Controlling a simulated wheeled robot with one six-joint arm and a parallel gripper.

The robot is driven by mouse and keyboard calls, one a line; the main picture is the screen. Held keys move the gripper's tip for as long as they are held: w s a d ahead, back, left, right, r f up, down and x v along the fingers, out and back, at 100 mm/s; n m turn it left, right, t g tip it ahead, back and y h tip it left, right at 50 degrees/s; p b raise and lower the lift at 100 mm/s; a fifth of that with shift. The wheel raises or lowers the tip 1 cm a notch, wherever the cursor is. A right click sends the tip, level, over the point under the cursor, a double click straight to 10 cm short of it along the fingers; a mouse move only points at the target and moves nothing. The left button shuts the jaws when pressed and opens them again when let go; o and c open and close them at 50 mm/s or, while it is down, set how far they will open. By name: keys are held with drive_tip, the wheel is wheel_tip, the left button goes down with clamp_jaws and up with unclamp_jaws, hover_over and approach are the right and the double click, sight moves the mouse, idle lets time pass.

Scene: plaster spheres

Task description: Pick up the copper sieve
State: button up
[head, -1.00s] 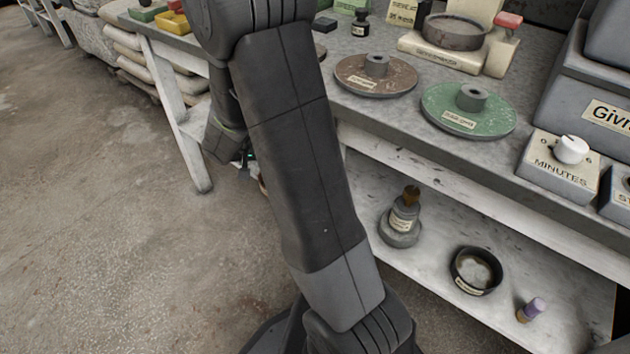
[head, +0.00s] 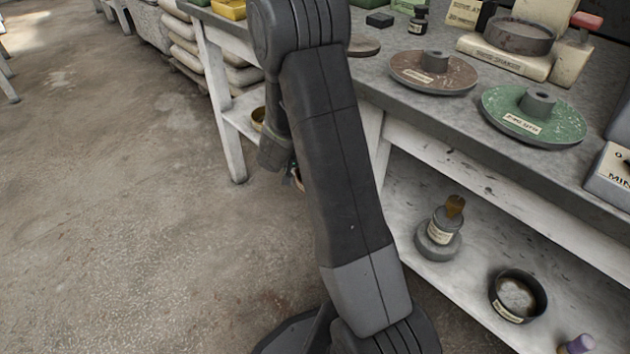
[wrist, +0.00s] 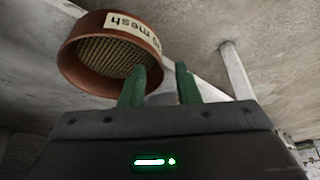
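The copper sieve (wrist: 82,72) is at the upper left of the wrist view. It is a round copper-brown ring with a woven mesh inside and a pale label reading "mesh" upside down. My gripper (wrist: 161,66) shows two green fingers with a clear gap between them. The left finger overlaps the near edge of the sieve, and the right finger stands apart from it. I see no grip on it. In the head view my arm hides most of the gripper; only a small coppery edge shows beside it. What the sieve rests on is unclear.
A workbench (head: 440,112) with brown (head: 432,84) and green (head: 563,132) discs runs along the right. Its lower shelf (head: 470,275) holds a bottle (head: 440,231) on a round base and a dark bowl (head: 517,296). Open floor (head: 110,220) lies left.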

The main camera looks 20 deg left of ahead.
drive_tip(key=shift+x, duration=1.2)
clamp_jaws()
drive_tip(key=shift+r, duration=0.1)
wheel_tip(320, 180, up, 10)
drive_tip(key=p, duration=0.4)
drive_tip(key=shift+p, duration=0.4)
drive_tip(key=shift+s, duration=0.2)
